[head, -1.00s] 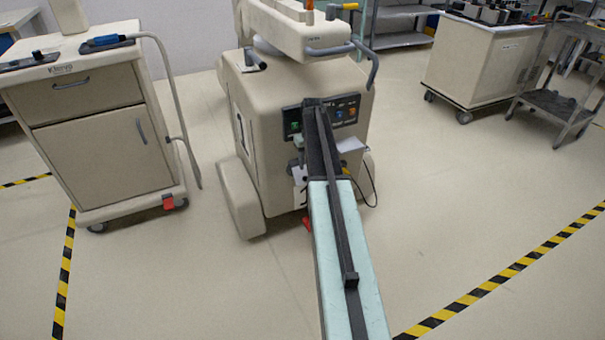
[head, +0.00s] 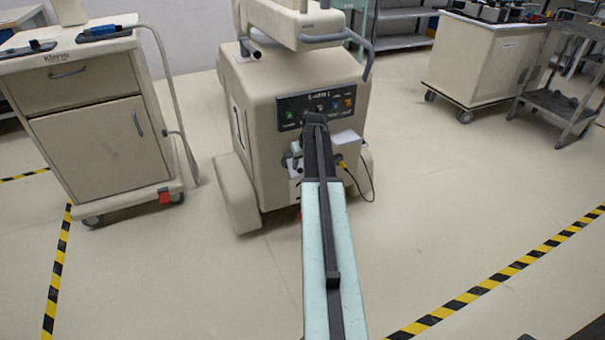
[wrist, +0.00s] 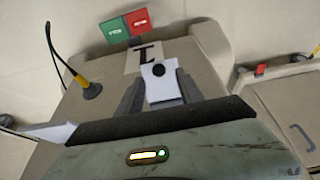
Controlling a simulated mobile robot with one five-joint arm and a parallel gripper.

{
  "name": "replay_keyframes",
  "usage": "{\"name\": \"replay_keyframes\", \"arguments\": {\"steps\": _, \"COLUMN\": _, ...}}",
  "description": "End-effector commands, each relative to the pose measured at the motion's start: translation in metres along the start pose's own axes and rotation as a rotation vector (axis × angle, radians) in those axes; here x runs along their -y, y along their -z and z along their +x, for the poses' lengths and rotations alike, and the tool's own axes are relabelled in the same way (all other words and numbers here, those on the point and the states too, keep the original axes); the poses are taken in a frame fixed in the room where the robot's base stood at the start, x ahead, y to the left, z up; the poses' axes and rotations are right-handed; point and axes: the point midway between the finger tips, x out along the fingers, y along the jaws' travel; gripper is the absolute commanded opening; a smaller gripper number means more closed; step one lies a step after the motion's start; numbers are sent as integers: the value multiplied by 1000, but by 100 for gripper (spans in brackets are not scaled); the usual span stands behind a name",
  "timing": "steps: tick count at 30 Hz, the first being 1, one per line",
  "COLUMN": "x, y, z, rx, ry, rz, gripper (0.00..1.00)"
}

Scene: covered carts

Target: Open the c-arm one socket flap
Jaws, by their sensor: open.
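The beige c-arm unit (head: 262,150) stands ahead in the head view, with a dark button panel (head: 290,115) on its face. In the wrist view, a white flap (wrist: 152,72) with a round black spot sits on the unit's face, beside a label reading 1 (wrist: 148,50). My gripper (wrist: 160,92) is open. Its two grey fingers show on either side of the flap's lower part; contact cannot be told. In the head view my arm covers the gripper and most of the socket area. I cannot tell whether the flap is hinged out at all.
A yellow plug with a black cable (wrist: 92,91) sits beside the flap. A white sheet (head: 346,138) juts from the unit. A red and green tag (wrist: 128,25) shows beyond the label. A beige cart (head: 90,150) stands left, another (head: 475,62) back right. Striped tape (head: 490,282) crosses clear floor.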

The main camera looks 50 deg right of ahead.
Motion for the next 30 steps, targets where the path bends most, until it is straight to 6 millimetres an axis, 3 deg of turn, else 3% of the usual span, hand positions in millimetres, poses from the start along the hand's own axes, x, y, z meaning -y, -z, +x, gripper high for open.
{"name": "replay_keyframes", "arguments": {"steps": 1, "x": -2, "y": -3, "z": 19, "rx": 0, "ry": -1, "rz": 1, "gripper": 44}}
{"name": "replay_keyframes", "arguments": {"steps": 5, "x": -3, "y": -3, "z": 38, "rx": 0, "ry": -1, "rz": 2, "gripper": 44}}
{"name": "replay_keyframes", "arguments": {"steps": 14, "x": -3, "y": -1, "z": 40, "rx": 1, "ry": -2, "rz": 4, "gripper": 44}}
{"name": "replay_keyframes", "arguments": {"steps": 15, "x": -3, "y": -1, "z": 40, "rx": 1, "ry": -2, "rz": 4, "gripper": 41}}
{"name": "replay_keyframes", "arguments": {"steps": 19, "x": -4, "y": -1, "z": 40, "rx": 1, "ry": -2, "rz": 4, "gripper": 5}}
{"name": "replay_keyframes", "arguments": {"steps": 20, "x": -4, "y": -1, "z": 40, "rx": 1, "ry": -2, "rz": 4, "gripper": 0}}
{"name": "replay_keyframes", "arguments": {"steps": 30, "x": -5, "y": -2, "z": 40, "rx": 0, "ry": -3, "rz": 5, "gripper": 0}}
